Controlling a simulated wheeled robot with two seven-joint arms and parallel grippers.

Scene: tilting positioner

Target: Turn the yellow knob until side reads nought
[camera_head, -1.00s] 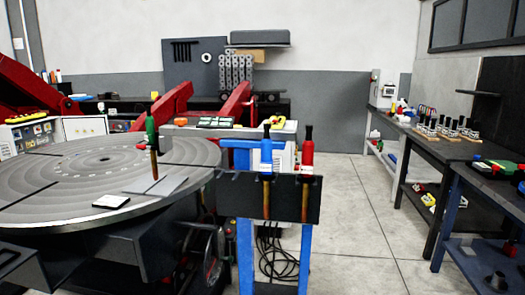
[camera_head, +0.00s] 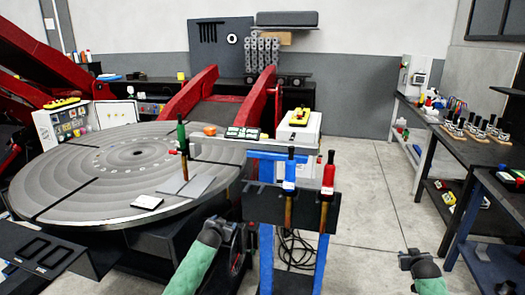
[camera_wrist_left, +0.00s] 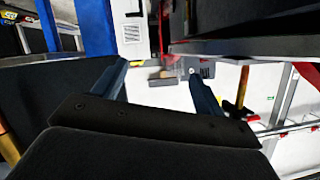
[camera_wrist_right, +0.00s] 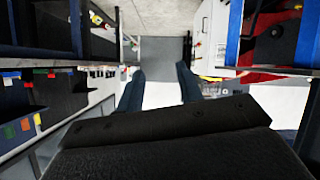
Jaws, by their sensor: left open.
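I cannot make out a yellow knob for certain in any view. A dark panel (camera_head: 42,247) with two dark windows and small labels stands at the lower left of the head view, and I cannot read any value on it. My left gripper (camera_wrist_left: 158,70) is open and empty in the left wrist view; in the head view its arm reaches up at the bottom centre, before the turntable. My right gripper (camera_wrist_right: 160,70) has its fingers apart with nothing between them. In the head view it shows at the lower right (camera_head: 410,256), over clear floor.
A large grey turntable (camera_head: 75,178) fills the left. A dark holder (camera_head: 262,206) with blue and red tools stands on a blue frame right of it. A white control box (camera_head: 62,128) is behind left. Benches (camera_head: 415,121) line the right; the floor (camera_head: 370,190) between is clear.

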